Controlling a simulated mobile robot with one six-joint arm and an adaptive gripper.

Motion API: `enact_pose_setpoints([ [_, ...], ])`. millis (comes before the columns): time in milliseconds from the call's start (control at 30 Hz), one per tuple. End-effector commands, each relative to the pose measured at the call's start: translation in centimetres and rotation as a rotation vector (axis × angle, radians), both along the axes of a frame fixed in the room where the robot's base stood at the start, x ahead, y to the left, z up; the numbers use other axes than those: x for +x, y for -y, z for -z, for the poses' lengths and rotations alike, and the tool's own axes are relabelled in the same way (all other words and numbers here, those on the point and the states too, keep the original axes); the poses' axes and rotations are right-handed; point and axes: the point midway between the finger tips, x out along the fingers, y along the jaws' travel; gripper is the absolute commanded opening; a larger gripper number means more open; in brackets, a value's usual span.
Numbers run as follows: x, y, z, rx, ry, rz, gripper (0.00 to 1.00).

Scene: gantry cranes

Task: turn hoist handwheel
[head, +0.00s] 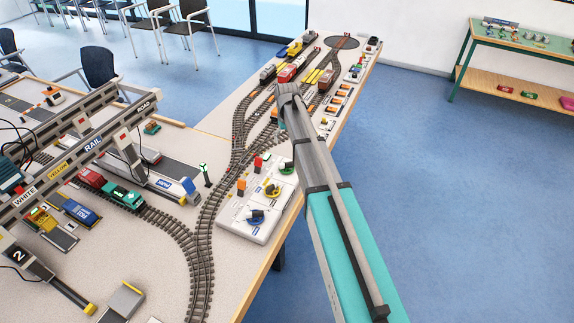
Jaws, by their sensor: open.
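A white control box (236,226) sits near the right edge of the layout table. It carries a blue knob or handwheel (257,216), a yellow one (271,191) and a green one (286,168). I cannot read which of them is the hoist handwheel. An orange lever (241,187) and a red lever (258,164) stand along the box's left side. My arm reaches up from the lower right, passing close to the box's right side in the picture. Its far end is over the tracks beyond the box. I cannot make out my gripper's fingers.
Gantry cranes with labelled beams (92,143) stand over the left part of the table. Curved track (203,248) runs left of the box. A black signal post with a green top (205,174) stands beside it. Blue floor on the right is clear up to a green shelf table (520,84).

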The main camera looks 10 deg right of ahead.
Motion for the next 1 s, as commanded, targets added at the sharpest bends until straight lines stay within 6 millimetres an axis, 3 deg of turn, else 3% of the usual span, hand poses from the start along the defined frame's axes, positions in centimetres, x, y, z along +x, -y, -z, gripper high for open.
enact_pose_setpoints([
  [1000,0.0,0.0,7.5,0.000,0.001,-0.001,1.00],
])
